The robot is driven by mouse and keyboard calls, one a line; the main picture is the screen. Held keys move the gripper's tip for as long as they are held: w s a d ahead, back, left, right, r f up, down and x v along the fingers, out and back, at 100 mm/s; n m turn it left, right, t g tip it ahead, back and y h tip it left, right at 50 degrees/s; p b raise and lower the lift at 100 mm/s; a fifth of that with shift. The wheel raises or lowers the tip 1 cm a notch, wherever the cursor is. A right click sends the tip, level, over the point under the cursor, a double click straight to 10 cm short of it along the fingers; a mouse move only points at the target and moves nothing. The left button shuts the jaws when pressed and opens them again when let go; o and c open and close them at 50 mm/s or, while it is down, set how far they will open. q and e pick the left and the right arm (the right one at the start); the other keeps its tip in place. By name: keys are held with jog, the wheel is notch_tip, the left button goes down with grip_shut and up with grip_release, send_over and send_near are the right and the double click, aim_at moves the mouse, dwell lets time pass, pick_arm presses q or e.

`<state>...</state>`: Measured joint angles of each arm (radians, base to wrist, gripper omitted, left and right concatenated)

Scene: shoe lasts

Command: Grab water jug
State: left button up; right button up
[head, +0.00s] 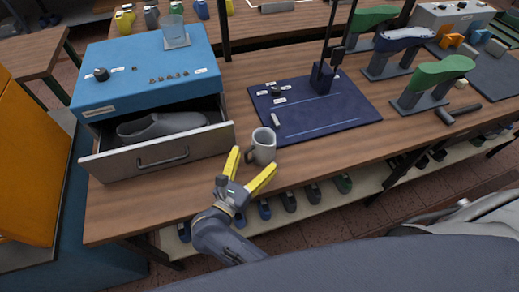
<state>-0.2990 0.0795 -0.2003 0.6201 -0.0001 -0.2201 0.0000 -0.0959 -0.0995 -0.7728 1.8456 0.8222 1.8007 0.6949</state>
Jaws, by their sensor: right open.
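A clear, light-blue cup-like vessel (172,27), which may be the water jug, stands upright on a small pale square on top of the blue cabinet (135,62). A grey mug-like vessel with a handle (264,147) stands upright near the front edge of the wooden bench. My right gripper (253,161) has its two yellow fingers spread apart and empty. The fingers point toward the grey mug, with their tips just in front of it; I cannot tell whether they touch it. My left gripper is not in view.
The cabinet's drawer (197,143) is open with a grey shoe last (162,125) inside. A dark blue mat (345,108) with a tool stand lies right of the mug. Green and blue lasts on stands (440,72) fill the right. The front strip of bench (130,208) is clear.

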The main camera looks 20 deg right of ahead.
aim_at(258, 156)
jog(key=shift+w+f+m+g, duration=0.15)
jog(key=shift+f+m+g, duration=0.15)
jog(key=shift+f+g, duration=0.15)
jog(key=shift+x, duration=2.35)
jog(key=shift+f, duration=0.1)
jog(key=c, duration=1.5)
